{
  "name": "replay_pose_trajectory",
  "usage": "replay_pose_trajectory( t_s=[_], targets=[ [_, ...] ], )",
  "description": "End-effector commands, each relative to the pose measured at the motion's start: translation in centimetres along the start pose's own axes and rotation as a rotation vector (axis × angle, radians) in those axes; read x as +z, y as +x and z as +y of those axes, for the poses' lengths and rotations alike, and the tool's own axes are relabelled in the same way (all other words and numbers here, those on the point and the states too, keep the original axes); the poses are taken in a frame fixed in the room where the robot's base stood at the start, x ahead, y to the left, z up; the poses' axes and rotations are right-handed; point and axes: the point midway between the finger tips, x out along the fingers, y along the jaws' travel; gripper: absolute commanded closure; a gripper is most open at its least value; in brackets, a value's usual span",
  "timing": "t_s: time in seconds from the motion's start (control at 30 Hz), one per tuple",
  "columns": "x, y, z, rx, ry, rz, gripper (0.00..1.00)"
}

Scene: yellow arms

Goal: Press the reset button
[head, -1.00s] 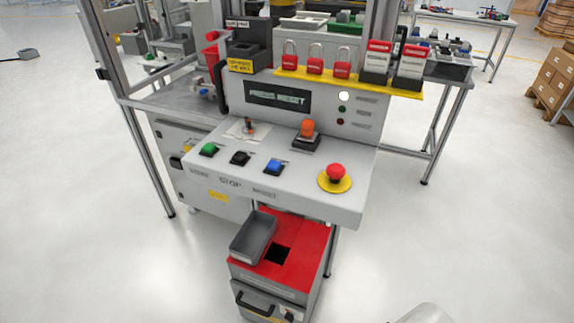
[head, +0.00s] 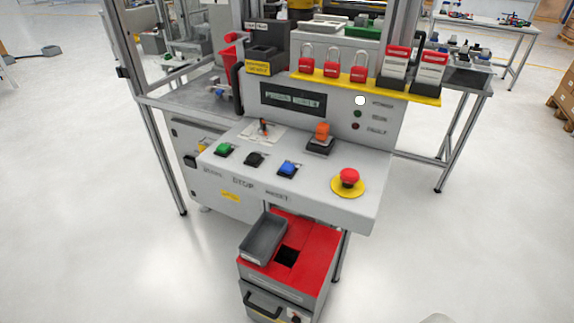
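The blue button (head: 288,169) sits on the sloped grey control panel (head: 318,200), right of a black button (head: 256,159) and a green button (head: 225,149). Small labels lie in front of the buttons; the one by the blue button seems to read RESET. A dark display (head: 293,98) stands on the upright face behind; its text is blurred now. A white lamp (head: 360,100) is bright beside it. My gripper is not in view. Only a small pale piece, probably of my arm, shows at the bottom edge, right of centre.
A red mushroom button (head: 349,176) on a yellow ring and an orange switch (head: 322,131) share the panel. A red-topped cabinet (head: 315,247) with a grey tray (head: 263,239) stands below.

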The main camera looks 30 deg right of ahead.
Motion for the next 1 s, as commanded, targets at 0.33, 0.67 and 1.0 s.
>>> replay_pose_trajectory(
  t_s=[0.33,0.67,1.0],
  targets=[
    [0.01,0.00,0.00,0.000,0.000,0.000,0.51],
    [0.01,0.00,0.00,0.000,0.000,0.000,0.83],
    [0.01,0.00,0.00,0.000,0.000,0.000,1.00]
  ],
)
